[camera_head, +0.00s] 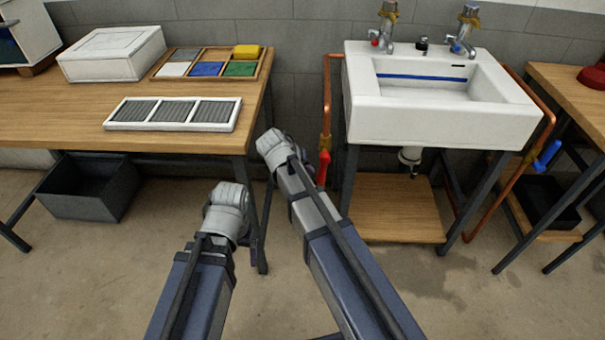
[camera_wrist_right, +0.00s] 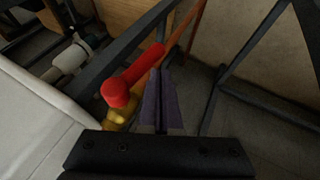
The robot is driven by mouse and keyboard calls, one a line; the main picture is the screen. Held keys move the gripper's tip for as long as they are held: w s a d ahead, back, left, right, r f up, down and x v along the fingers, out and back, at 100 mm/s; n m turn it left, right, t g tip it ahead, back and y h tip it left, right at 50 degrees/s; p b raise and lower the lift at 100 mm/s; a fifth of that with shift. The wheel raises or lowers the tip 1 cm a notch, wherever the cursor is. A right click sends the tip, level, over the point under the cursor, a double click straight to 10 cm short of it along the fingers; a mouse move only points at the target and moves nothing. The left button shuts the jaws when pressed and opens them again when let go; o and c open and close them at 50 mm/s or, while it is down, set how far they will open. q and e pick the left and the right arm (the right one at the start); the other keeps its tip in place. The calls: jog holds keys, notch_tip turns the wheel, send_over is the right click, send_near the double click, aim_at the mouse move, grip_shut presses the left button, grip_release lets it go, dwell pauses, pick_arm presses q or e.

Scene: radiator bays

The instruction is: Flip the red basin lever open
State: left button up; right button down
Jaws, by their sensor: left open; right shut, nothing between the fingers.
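The red lever (camera_head: 322,168) hangs on a brass valve (camera_head: 325,142) on the copper pipe left of the white basin (camera_head: 440,122). In the right wrist view the red lever (camera_wrist_right: 132,80) slants up to the right from the brass valve body (camera_wrist_right: 118,118). My right gripper (camera_wrist_right: 160,75) is shut and empty, its fingertips close beside the lever's right side; I cannot tell if they touch. In the head view my right arm's end (camera_head: 270,142) is left of the lever, its fingers hidden.
A wooden bench (camera_head: 60,105) with a tray of coloured blocks (camera_head: 187,53) and a grille panel (camera_head: 172,126) stands left. A blue lever (camera_head: 547,156) is on the pipe right of the basin. Dark frame legs (camera_wrist_right: 150,22) stand near the red lever. Open floor lies in front.

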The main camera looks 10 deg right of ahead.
aim_at(322, 170)
pick_arm(q)
notch_tip(322, 170, down, 2)
jog(key=shift+f+b, duration=0.1)
jog(key=shift+b, duration=0.6)
pick_arm(e)
jog(key=x, duration=0.2)
jog(key=shift+w+d+f, duration=0.1)
jog(key=shift+d+f, duration=0.1)
jog(key=shift+f, duration=0.1)
pick_arm(q)
jog(key=shift+a+f+b, duration=0.1)
jog(key=shift+f+b, duration=0.1)
jog(key=shift+b, duration=0.1)
pick_arm(e)
jog(key=shift+d+f, duration=0.2)
jog(key=shift+d, duration=0.5)
